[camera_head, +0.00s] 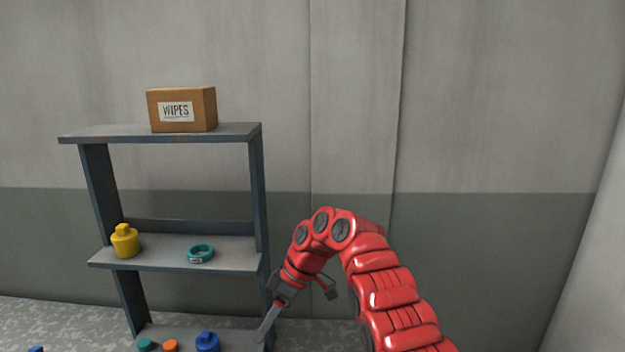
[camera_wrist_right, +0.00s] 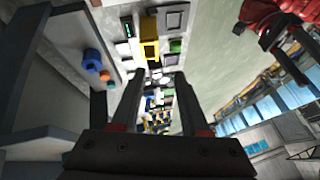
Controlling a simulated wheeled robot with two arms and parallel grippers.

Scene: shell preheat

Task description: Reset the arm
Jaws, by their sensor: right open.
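My right arm comes up in red in the head view and bends over toward the shelf. Its gripper (camera_head: 266,322) points down beside the lower right of the shelf unit. In the right wrist view my right gripper (camera_wrist_right: 155,75) has its two dark fingers apart with nothing held between them. A red arm part with dark prongs, which looks like my left gripper (camera_wrist_right: 292,58), shows at the upper right of the right wrist view; its jaw state is unclear.
A shelf unit (camera_head: 258,190) carries a WIPES box (camera_head: 195,110) on top. A yellow bottle (camera_head: 125,241) and teal ring (camera_head: 200,253) sit on the middle shelf. A blue bottle (camera_head: 208,342) and teal and orange items are on the lowest shelf, close to my right gripper.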

